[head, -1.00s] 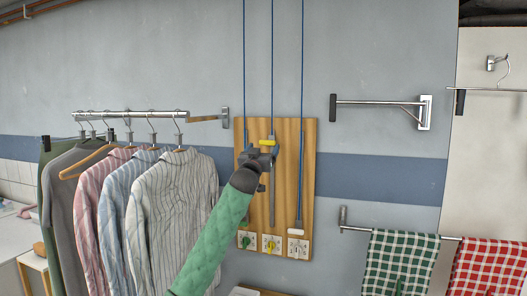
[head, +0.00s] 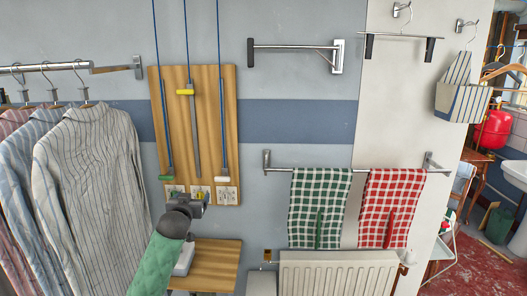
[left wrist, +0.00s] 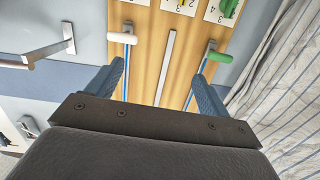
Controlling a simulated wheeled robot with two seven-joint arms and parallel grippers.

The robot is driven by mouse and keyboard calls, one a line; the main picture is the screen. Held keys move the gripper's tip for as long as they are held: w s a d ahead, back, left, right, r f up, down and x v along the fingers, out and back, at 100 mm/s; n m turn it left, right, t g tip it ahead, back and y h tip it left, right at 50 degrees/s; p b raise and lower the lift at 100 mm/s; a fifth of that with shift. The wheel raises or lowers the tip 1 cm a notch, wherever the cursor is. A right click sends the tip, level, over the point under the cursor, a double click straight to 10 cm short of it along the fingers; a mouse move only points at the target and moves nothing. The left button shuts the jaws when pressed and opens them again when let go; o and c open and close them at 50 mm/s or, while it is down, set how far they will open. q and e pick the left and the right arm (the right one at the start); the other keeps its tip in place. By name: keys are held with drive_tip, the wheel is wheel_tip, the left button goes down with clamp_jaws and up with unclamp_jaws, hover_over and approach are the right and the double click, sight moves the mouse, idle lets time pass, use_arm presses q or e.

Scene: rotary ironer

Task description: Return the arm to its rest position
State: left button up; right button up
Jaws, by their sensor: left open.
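My left arm, in a green quilted sleeve, comes up from the bottom in the head view. Its left gripper (head: 198,198) is in front of the lower edge of a wooden board (head: 208,110) on the wall. In the left wrist view the left gripper (left wrist: 160,82) has its two blue fingers spread with nothing between them. The board carries a yellow handle (head: 185,92) high up, and a green handle (head: 166,178) and a white handle (head: 221,179) low down. The green handle (left wrist: 220,57) and white handle (left wrist: 122,38) also show there, beyond the fingers. My right gripper is out of view.
Striped shirts (head: 85,170) hang at the left. A small wooden table (head: 215,265) stands below the board. Checked towels (head: 318,205) hang on a rail right of it, above a white radiator (head: 338,272). A metal wall bracket (head: 295,47) sticks out above.

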use_arm(q)
drive_tip(key=s+d+f+g, duration=0.2)
drive_tip(key=s+f+g, duration=0.4)
drive_tip(key=s+f, duration=1.7)
drive_tip(key=s+f+m+g, duration=0.1)
drive_tip(key=s+f+g, duration=0.35)
drive_tip(key=s, duration=1.15)
drive_tip(key=s+f+m+g, duration=0.1)
drive_tip(key=s+f+g, duration=0.35)
drive_tip(key=s, duration=1.25)
wheel_tip(320, 180, down, 24)
drive_tip(key=w+d+f+t+b, duration=0.1)
drive_tip(key=w+d, duration=0.1)
drive_tip(key=w, duration=0.1)
drive_tip(key=s+f+b, duration=0.1)
drive_tip(key=s+f, duration=0.3)
drive_tip(key=f, duration=0.9)
drive_tip(key=s+f+g, duration=0.1)
drive_tip(key=s+f, duration=0.4)
drive_tip(key=f, duration=0.9)
drive_tip(key=shift+d+b, duration=0.35)
drive_tip(key=shift+b, duration=0.05)
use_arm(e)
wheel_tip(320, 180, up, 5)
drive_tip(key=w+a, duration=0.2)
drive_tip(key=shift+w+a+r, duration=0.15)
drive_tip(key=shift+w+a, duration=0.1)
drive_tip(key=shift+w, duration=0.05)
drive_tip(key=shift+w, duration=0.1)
